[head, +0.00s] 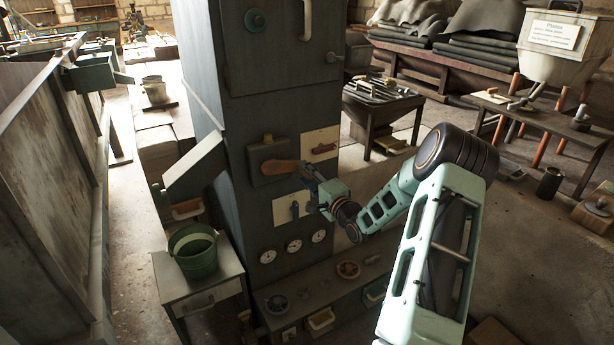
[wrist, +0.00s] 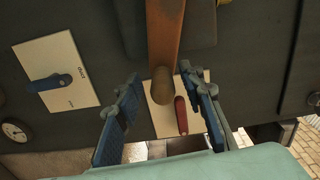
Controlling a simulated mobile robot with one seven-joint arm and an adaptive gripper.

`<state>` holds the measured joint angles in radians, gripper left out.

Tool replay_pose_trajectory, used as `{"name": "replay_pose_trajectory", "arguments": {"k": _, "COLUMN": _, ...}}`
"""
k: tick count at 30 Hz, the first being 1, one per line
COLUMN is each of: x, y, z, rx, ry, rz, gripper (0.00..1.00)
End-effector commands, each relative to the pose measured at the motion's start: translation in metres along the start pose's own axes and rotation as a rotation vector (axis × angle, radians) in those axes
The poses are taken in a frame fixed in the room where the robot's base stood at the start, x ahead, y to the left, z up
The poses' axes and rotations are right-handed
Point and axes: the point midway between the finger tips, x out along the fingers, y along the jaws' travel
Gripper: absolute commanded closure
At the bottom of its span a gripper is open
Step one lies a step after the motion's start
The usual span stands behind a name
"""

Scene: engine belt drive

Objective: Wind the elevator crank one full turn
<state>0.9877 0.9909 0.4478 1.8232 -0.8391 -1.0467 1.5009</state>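The crank is an orange-brown handle (head: 281,166) on a dark square box (head: 262,176) on the front of a tall dark cabinet. In the wrist view the handle (wrist: 166,45) comes down from the top, and its rounded end lies between the fingers. My gripper (head: 311,183) is at the handle's right end in the head view. In the wrist view my gripper (wrist: 163,112) is open, with a blue-padded finger on each side and a gap to the handle on both sides. The fingertips partly hide the handle's end in the head view.
A plate with a red lever (head: 322,148) is above right of my gripper, and a plate with a blue lever (head: 293,208) is below. Gauges (head: 293,246) sit lower on the cabinet (head: 262,110). A green bucket (head: 194,250) stands on a small table at left.

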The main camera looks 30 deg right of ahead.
Motion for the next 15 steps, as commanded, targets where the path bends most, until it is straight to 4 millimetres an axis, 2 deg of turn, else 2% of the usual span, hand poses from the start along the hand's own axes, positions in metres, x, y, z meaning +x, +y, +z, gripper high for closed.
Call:
{"name": "replay_pose_trajectory", "arguments": {"k": 5, "x": -0.015, "y": 0.0, "z": -0.001, "rx": 0.0, "ry": 0.001, "rz": 0.001, "gripper": 0.64}}
{"name": "replay_pose_trajectory", "arguments": {"k": 15, "x": -0.086, "y": 0.001, "z": -0.001, "rx": 0.0, "ry": 0.003, "rz": 0.002, "gripper": 0.64}}
